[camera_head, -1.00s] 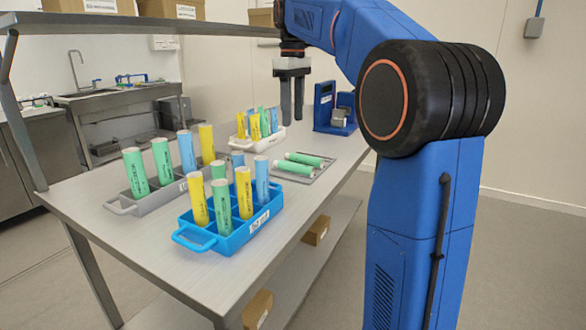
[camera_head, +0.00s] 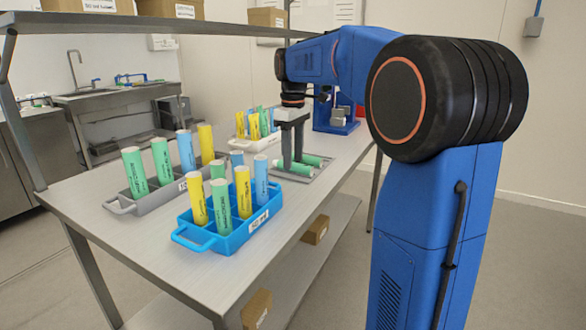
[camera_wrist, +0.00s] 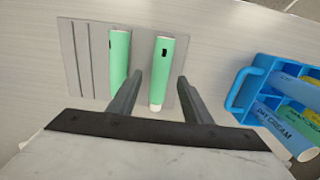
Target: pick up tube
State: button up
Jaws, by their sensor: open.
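Two green tubes lie side by side on a flat grey tray (camera_wrist: 84,68), seen from above in the wrist view. In the head view my gripper (camera_head: 292,164) points down at the tray (camera_head: 318,176). Its fingers hide part of the tubes there, and a green tube (camera_head: 311,160) shows beside them. I cannot tell how far the fingertips are above the tray.
A blue crate (camera_head: 226,236) with yellow, green and blue tubes stands in front. A grey crate (camera_head: 124,207) stands at left, and a white crate (camera_head: 258,144) with tubes stands behind. A blue device (camera_head: 334,119) stands at the table's far end.

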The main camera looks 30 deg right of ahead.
jog(key=shift+f, duration=0.7)
jog(key=shift+c, duration=0.7)
grip_shut()
jog(key=c, duration=1)
grip_release()
